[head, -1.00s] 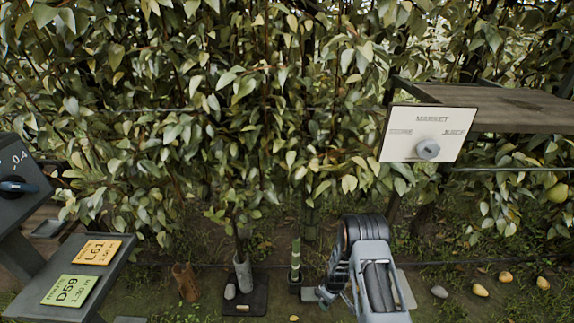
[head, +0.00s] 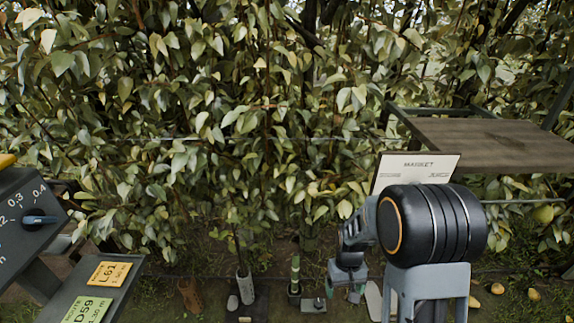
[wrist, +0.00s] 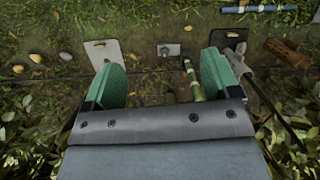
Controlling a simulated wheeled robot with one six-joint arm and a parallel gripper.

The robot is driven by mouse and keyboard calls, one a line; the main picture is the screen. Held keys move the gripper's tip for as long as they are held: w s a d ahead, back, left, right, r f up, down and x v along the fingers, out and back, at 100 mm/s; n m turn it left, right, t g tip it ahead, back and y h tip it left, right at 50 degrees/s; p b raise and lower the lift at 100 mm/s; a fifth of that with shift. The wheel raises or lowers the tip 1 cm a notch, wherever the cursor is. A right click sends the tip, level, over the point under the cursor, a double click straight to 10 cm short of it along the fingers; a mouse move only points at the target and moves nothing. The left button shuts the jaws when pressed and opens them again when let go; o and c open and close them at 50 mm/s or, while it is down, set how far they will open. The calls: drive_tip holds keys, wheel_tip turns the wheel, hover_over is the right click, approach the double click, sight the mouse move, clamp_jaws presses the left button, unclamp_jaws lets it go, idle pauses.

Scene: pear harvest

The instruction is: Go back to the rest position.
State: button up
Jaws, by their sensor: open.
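My gripper (wrist: 160,82) is open, its two green-padded fingers spread apart in the wrist view. Nothing is held between them. A green bamboo-like stake (wrist: 192,80) shows near the right finger, beyond it by the ground. In the head view my gripper (head: 346,283) hangs low at the right of centre, pointing down, below the thick black joint of my arm. The arm stands in front of the MARKET sign (head: 418,166) and hides its lower part and dial.
A wooden shelf (head: 490,143) juts out at the right. A dark dial panel (head: 22,232) and a board with orange L61 (head: 108,273) and green D59 labels stand at the left. Dense pear foliage (head: 200,120) fills the back. Several fallen pears (head: 497,288) lie at lower right.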

drive_tip(key=s+r+t+p, duration=0.2)
drive_tip(key=r+p, duration=0.2)
drive_tip(key=r, duration=0.8)
drive_tip(key=s+r+t+p, duration=0.2)
drive_tip(key=r+p, duration=0.3)
drive_tip(key=r, duration=0.7)
drive_tip(key=s+r+m+t+p, duration=0.1)
drive_tip(key=r+p, duration=0.4)
drive_tip(key=r, duration=0.7)
drive_tip(key=s+t, duration=0.1)
drive_tip(key=s, duration=0.1)
drive_tip(key=shift+s+r, duration=0.2)
drive_tip(key=shift+s, duration=0.15)
